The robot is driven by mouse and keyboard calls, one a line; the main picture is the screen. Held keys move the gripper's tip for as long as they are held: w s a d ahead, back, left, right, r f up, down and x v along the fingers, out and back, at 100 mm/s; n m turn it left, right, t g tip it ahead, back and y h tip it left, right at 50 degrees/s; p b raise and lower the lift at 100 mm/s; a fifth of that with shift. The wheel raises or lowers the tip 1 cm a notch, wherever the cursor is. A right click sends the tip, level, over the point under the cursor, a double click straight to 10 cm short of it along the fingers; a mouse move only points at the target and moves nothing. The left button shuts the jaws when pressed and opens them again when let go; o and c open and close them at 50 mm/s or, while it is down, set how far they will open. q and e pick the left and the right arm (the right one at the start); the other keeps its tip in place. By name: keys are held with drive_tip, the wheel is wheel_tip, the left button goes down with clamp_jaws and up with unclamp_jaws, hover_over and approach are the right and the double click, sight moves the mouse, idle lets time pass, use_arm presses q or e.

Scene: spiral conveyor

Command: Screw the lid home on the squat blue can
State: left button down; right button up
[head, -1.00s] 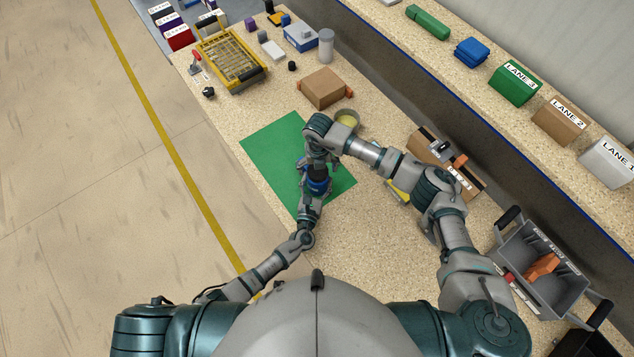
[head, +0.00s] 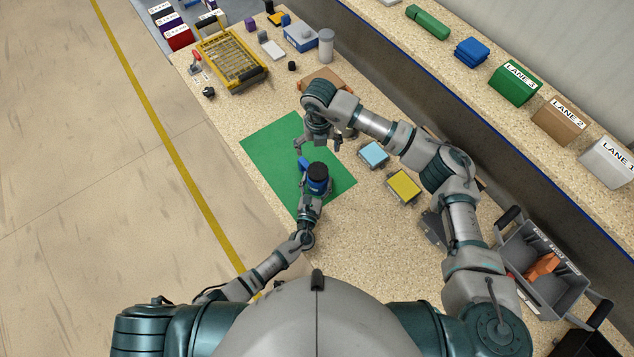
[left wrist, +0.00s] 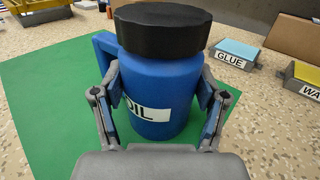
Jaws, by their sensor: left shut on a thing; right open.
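The squat blue can (left wrist: 165,85) stands upright on the green mat (head: 270,145), with a white label reading "OIL" and a handle at its left. Its black lid (left wrist: 163,28) sits on top and looks level; whether it is tight cannot be told. In the head view the can (head: 318,186) and lid (head: 317,170) are seen from above. My left gripper (left wrist: 160,112) is shut on the can's body, a finger on each side. My right gripper (head: 318,145) is open and empty, above the mat just beyond the can, apart from the lid.
A light blue pad labelled "GLUE" (head: 373,154) and a yellow pad (head: 404,187) lie right of the mat. A cardboard box (head: 326,81) and a yellow wire rack (head: 231,59) stand farther back. A grey tote (head: 541,268) is at the right.

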use_arm(q)
unclamp_jaws()
drive_tip(key=v, duration=1.2)
idle(0.4)
